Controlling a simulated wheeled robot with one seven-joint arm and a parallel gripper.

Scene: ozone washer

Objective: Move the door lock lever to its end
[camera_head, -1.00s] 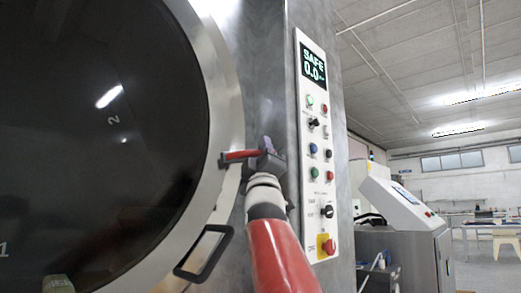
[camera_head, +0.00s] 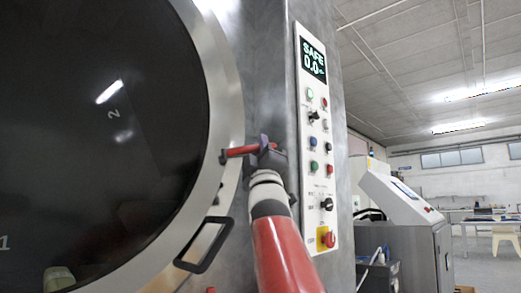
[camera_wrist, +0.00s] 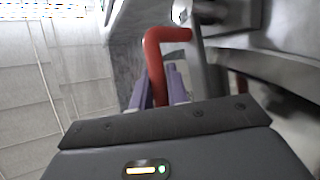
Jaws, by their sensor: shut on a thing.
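The red door lock lever (camera_head: 238,151) sits at the right rim of the round door (camera_head: 110,130) in the head view. It points roughly level from the rim toward my gripper (camera_head: 262,143). In the wrist view the lever (camera_wrist: 155,65) is a bent red bar, its bend at the top and its straight part running down between the purple fingers of my gripper (camera_wrist: 158,85). The fingers are shut around this part. The lever's far end meets a grey metal bracket. The wrist body hides the lever's other end.
A black door handle (camera_head: 205,247) stands below the lever on the door rim. A control panel (camera_head: 318,140) with buttons, a SAFE display and a red emergency button (camera_head: 328,240) is to the right. A grey console (camera_head: 400,225) stands further right.

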